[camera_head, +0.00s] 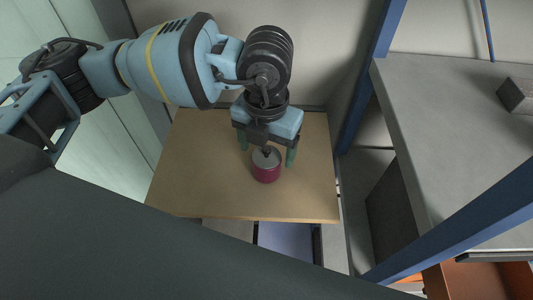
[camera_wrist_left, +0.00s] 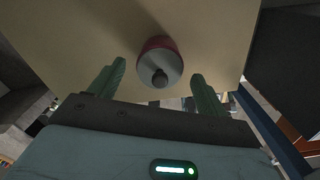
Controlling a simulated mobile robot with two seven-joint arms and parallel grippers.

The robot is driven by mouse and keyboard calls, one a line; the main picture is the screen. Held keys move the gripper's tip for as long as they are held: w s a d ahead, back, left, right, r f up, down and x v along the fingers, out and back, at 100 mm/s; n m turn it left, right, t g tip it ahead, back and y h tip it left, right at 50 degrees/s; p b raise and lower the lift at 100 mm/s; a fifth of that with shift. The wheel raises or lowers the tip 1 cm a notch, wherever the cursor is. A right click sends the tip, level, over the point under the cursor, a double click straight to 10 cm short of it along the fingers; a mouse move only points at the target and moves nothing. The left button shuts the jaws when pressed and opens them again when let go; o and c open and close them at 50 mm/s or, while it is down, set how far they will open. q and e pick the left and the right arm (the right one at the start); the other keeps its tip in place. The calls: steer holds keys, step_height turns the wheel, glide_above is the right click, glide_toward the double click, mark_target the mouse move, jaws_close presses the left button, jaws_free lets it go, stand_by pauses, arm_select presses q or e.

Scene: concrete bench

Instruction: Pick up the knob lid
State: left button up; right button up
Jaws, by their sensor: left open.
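The knob lid (camera_head: 262,157) is a grey disc with a dark knob on top. It sits on a dark red round pot (camera_head: 266,174) on the wooden board. In the left wrist view the lid (camera_wrist_left: 160,68) faces the camera, with its knob towards the gripper and the red side of the pot (camera_wrist_left: 156,43) behind it. My left gripper (camera_head: 268,158) is above the pot, its green fingers open and spread to either side of the lid. In the left wrist view the gripper (camera_wrist_left: 161,75) is empty, with a finger left and right of the knob. My right gripper is not seen.
The wooden board (camera_head: 200,185) is otherwise bare around the pot. Blue posts (camera_head: 365,85) stand to its right. A grey concrete bench (camera_head: 440,120) lies farther right with a dark block (camera_head: 516,95) on it. An orange-brown box (camera_head: 475,281) is at lower right.

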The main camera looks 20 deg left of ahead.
mark_target(267, 148)
arm_select(q)
steer(key=shift+c, duration=0.3)
steer(key=c, duration=1)
steer(key=shift+r, duration=0.2)
steer(key=shift+r, duration=0.2)
step_height(267, 148, up, 3)
steer(key=s+d, duration=0.1)
steer(key=s, duration=0.6)
steer(key=s+d+r, duration=0.1)
steer(key=s+d, duration=0.1)
steer(key=s, duration=0.6)
steer(key=shift+s+d+r, duration=0.15)
steer(key=shift+s+d, duration=0.1)
steer(key=shift+s, duration=0.05)
